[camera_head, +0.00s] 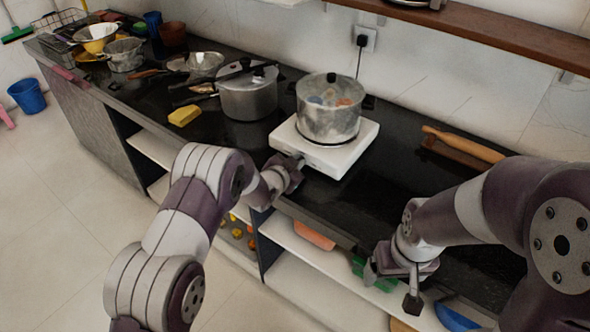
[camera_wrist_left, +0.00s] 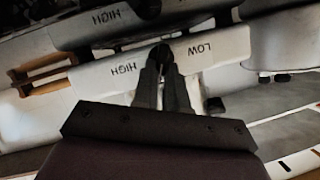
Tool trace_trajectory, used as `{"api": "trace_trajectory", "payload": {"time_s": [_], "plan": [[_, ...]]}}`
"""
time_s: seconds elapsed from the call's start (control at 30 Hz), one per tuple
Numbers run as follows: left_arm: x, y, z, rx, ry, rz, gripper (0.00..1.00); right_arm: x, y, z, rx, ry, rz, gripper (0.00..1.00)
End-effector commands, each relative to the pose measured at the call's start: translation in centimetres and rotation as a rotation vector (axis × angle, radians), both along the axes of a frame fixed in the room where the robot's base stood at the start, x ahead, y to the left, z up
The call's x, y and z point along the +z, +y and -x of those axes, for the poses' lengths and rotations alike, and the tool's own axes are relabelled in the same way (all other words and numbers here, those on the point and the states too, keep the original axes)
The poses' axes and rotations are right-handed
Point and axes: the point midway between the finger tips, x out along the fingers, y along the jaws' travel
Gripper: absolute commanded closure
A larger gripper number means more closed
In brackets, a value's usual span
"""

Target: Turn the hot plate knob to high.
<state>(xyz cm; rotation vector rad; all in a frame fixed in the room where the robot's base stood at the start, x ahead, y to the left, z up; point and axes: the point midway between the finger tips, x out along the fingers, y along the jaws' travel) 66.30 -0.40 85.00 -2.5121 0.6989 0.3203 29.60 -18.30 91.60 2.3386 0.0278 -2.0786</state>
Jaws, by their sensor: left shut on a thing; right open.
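The white hot plate (camera_head: 327,157) sits on the black counter with a metal pot (camera_head: 329,108) on it; several coloured pieces show inside the pot. In the left wrist view the hot plate's front panel (camera_wrist_left: 219,47) bears the words HIGH and LOW. My left gripper (camera_head: 297,163) is at the front of the hot plate. In the left wrist view its fingers (camera_wrist_left: 162,57) are shut on the dark knob between HIGH and LOW; the knob is mostly hidden by the fingertips. My right gripper (camera_head: 396,287) is open and empty, in front of the counter edge at the right.
A lidded pot (camera_head: 248,95) stands left of the hot plate, with a yellow sponge (camera_head: 184,116) further left. A rolling pin (camera_head: 463,144) lies to the right. Shelves under the counter hold an orange item (camera_head: 312,236) and a blue bowl (camera_head: 455,318).

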Motion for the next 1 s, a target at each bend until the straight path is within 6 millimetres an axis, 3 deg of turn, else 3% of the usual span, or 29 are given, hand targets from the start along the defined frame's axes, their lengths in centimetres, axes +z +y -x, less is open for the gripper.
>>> {"api": "trace_trajectory", "payload": {"time_s": [0.03, 0.3, 0.9, 0.93, 1.0], "plan": [[-0.6, -0.1, 0.1, 0.000, -0.016, -0.020, 1.00, -1.1, 0.0, 0.0, 0.000, 0.000, 0.000, 0.14], [-0.5, -0.3, 0.2, 0.000, -0.089, -0.123, 1.00, -2.9, 0.0, 0.0, 0.000, 0.000, 0.000, 0.14], [-0.3, -0.3, 0.3, -0.001, -0.115, -0.162, 1.00, -3.3, 0.0, 0.0, 0.000, 0.000, 0.000, 0.14], [-0.3, -0.3, 0.3, -0.001, -0.115, -0.162, 0.84, -3.3, 0.0, 0.0, 0.000, 0.000, 0.000, 0.14], [-0.3, -0.3, 0.3, -0.001, -0.115, -0.162, 0.62, -3.3, 0.0, 0.0, 0.000, 0.000, 0.000, 0.14]]}}
